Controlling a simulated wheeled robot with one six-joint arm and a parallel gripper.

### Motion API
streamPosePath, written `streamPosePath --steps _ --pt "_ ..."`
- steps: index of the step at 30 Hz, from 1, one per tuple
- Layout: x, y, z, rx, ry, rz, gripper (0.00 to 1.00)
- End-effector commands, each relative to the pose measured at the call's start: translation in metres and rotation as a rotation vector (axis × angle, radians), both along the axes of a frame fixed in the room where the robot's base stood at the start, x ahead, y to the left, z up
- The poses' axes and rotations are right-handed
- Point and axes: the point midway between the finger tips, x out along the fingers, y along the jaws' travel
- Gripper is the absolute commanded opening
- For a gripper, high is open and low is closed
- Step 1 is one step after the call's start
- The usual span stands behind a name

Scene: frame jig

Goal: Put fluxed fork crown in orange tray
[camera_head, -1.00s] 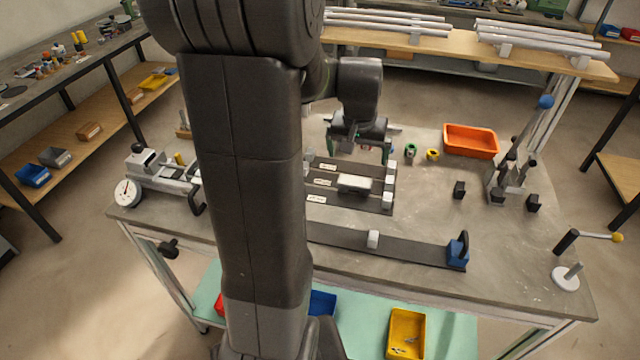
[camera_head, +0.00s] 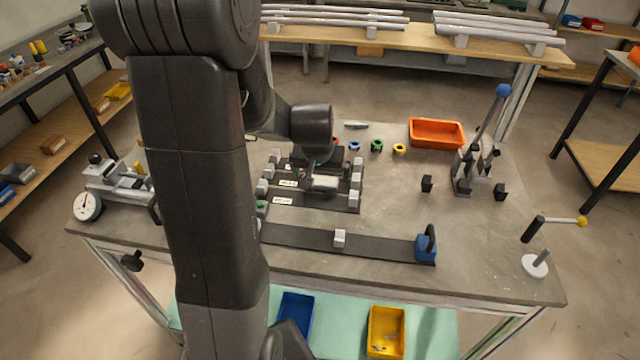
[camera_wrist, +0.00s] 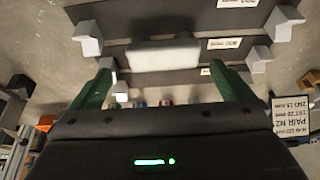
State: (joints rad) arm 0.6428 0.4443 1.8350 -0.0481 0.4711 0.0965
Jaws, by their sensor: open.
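A pale grey block, which looks like the fork crown (camera_head: 322,183), lies across the dark slotted jig (camera_head: 345,203) on the bench. Flux on it cannot be made out. It also shows in the wrist view (camera_wrist: 163,55), just beyond my fingertips. My gripper (camera_wrist: 165,82) is open with nothing between its green fingers. In the head view my gripper (camera_head: 318,165) is low over the jig, right behind the block and partly hidden by my wrist. The orange tray (camera_head: 437,143) stands empty at the back right of the bench.
Blue, green and yellow rings (camera_head: 376,146) stand between jig and tray. Pale posts (camera_head: 357,165) line the jig's sides. A lever clamp (camera_head: 478,165) with a blue knob stands right of the tray.

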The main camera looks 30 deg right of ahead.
Motion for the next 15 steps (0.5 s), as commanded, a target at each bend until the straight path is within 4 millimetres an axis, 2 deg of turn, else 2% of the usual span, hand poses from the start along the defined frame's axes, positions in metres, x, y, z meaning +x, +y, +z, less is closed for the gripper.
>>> streamPosePath --steps 5,15 --pt "0.002 -0.001 -0.007 0.001 0.001 0.0 1.0" --pt "0.016 -0.007 -0.041 0.002 0.002 0.0 1.0"
